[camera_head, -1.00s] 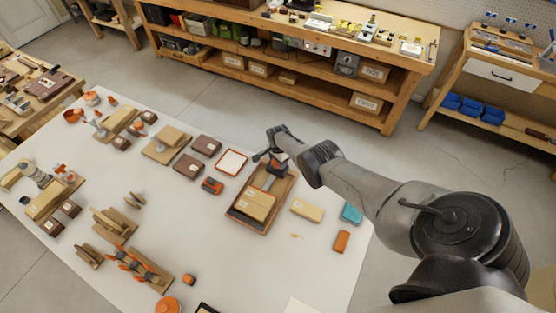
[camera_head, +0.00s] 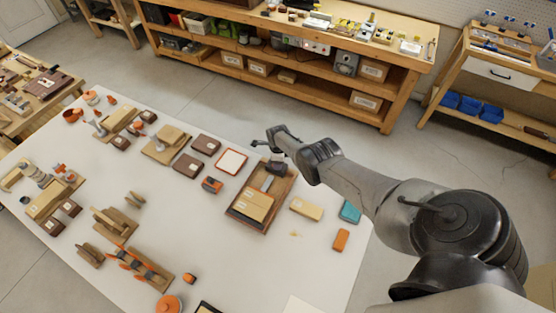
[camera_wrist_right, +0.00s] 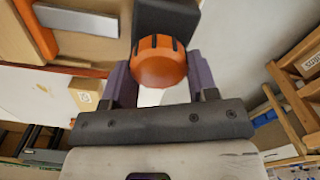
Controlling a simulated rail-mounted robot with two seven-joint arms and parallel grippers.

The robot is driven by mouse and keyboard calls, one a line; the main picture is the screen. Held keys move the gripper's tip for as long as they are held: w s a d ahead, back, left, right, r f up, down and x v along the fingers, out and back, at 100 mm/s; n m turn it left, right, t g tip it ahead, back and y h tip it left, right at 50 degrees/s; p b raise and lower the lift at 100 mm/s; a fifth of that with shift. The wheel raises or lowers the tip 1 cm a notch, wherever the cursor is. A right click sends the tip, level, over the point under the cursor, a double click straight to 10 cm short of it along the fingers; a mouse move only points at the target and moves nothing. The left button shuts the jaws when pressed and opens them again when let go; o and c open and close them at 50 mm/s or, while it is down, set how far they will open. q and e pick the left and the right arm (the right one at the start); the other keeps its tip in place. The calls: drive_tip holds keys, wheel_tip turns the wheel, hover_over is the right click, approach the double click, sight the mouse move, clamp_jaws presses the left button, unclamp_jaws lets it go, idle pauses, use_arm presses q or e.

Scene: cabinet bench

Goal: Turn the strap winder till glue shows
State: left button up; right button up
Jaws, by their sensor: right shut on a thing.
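The strap winder shows in the right wrist view as a round orange knob (camera_wrist_right: 158,68) with dark grooves, in front of a dark block (camera_wrist_right: 166,20). My right gripper (camera_wrist_right: 161,82) is shut on the knob, one finger on each side. In the head view the right gripper (camera_head: 262,144) is above the far end of a wooden tray (camera_head: 238,215). A dark block (camera_head: 277,168) and a grey strip (camera_head: 268,183) lie in that tray, near pale wooden pieces (camera_head: 256,205). No glue can be made out. My left gripper is not in view.
A tan block (camera_head: 306,208), a teal block (camera_head: 350,211) and an orange block (camera_head: 341,240) lie right. The table's far edge is close behind.

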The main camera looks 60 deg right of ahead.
drive_tip(key=shift+m, duration=0.4)
drive_tip(key=o, duration=0.9)
drive_tip(key=shift+r, duration=0.1)
drive_tip(key=shift+r+p, duration=0.25)
drive_tip(key=shift+p, duration=0.1)
wheel_tip(320, 180, up, 13)
drive_tip(key=p, duration=1.2)
